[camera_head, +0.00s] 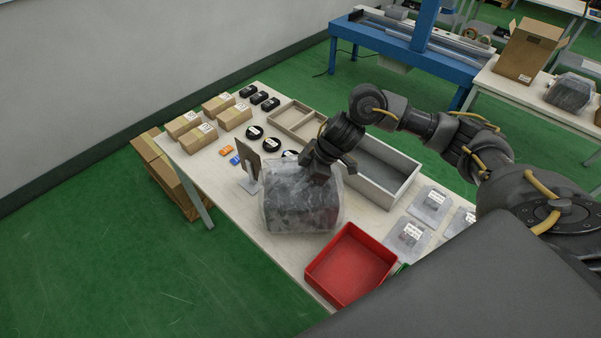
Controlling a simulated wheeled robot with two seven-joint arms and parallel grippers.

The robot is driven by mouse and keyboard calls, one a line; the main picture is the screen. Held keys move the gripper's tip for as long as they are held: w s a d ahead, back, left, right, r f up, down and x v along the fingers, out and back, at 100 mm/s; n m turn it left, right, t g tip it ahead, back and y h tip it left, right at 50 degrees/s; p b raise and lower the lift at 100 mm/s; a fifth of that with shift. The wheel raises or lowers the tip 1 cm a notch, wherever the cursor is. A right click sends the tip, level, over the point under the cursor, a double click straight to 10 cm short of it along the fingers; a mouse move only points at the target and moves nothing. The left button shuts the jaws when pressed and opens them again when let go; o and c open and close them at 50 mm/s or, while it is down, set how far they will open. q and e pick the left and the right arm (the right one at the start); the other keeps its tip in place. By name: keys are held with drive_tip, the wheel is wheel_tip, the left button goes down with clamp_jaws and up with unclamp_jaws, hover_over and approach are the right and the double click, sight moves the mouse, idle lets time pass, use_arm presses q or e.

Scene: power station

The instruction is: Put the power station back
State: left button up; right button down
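The likely power station (300,209) is a boxy dark grey object in a cloudy clear wrap. It sits on the long pale table, near the table's front edge. My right gripper (328,172) points down at its top back edge and overlaps it in the view. The fingertips are partly lost against the dark object, so I cannot tell whether they touch or grip it. My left gripper is not in view.
A red tray (350,266) stands just right of the wrapped object, and a grey open bin (384,172) lies behind. A small upright panel (248,163) stands close on the left. Cardboard boxes (184,124) fill the far left. Another wrapped object (570,93) is on the right table.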

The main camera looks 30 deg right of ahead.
drive_tip(key=shift+w+f, duration=0.2)
drive_tip(key=shift+f, duration=0.2)
drive_tip(key=shift+a+f, duration=0.1)
drive_tip(key=shift+f, duration=0.1)
drive_tip(key=c, duration=1.5)
unclamp_jaws()
drive_tip(key=shift+s+f, duration=0.2)
drive_tip(key=o, duration=0.3)
drive_tip(key=shift+s, duration=0.1)
drive_tip(key=shift+d+r, duration=0.25)
drive_tip(key=shift+r, duration=0.2)
drive_tip(key=b+v, duration=0.1)
drive_tip(key=v, duration=1)
drive_tip(key=shift+r, duration=0.15)
